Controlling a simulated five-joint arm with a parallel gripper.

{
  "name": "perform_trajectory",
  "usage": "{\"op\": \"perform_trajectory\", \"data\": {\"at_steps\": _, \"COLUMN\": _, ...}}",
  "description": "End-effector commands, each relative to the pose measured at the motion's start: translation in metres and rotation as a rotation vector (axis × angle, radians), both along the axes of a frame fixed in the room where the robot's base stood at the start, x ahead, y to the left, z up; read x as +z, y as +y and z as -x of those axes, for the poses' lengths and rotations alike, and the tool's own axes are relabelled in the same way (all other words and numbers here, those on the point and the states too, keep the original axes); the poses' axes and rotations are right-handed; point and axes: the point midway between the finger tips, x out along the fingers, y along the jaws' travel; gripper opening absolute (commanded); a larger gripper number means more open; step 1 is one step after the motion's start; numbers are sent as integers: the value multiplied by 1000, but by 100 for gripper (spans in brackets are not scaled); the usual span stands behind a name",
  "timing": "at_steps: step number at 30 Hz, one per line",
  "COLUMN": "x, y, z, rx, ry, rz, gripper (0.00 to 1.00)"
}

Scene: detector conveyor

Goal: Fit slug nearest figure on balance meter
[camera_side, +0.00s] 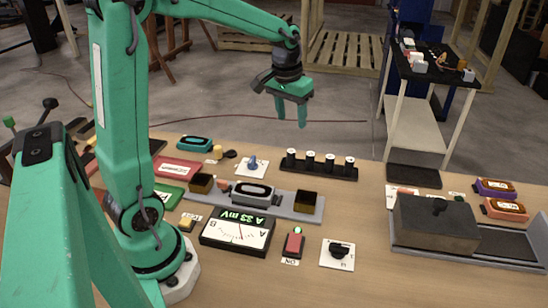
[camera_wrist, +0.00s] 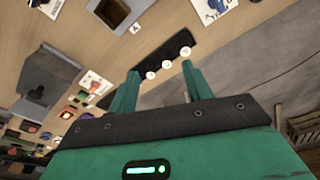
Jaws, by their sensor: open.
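Several dark slugs (camera_side: 330,161) with white tops stand upright in a row on a black rack (camera_side: 318,174) at the back of the table. The wrist view shows three of the white tops, one at the centre (camera_wrist: 168,64); their markings are too small to read. The balance meter (camera_side: 237,232) at the front has a dial with a needle and a green display that seems to read "A 23 mV". My gripper (camera_side: 290,122) is open and empty, high above and behind the rack. In the wrist view my gripper (camera_wrist: 163,84) has its fingers apart, the slug tops showing between and beyond them.
A red-topped switch (camera_side: 293,242) and black knob (camera_side: 339,249) stand right of the meter. A large dark block (camera_side: 437,222) sits on a track at right.

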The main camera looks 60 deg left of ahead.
Motion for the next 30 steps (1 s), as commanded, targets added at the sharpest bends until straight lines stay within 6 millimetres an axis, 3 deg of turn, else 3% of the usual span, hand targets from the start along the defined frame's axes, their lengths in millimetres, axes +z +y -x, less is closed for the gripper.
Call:
{"op": "perform_trajectory", "data": {"at_steps": 6, "x": -35, "y": 32, "z": -29, "rx": 64, "ry": 65, "rz": 21, "gripper": 50}}
{"op": "perform_trajectory", "data": {"at_steps": 15, "x": -79, "y": 67, "z": -53, "rx": 133, "ry": 132, "rz": 45, "gripper": 50}}
{"op": "perform_trajectory", "data": {"at_steps": 30, "x": -99, "y": 76, "z": -58, "rx": 150, "ry": 150, "rz": 51, "gripper": 50}}
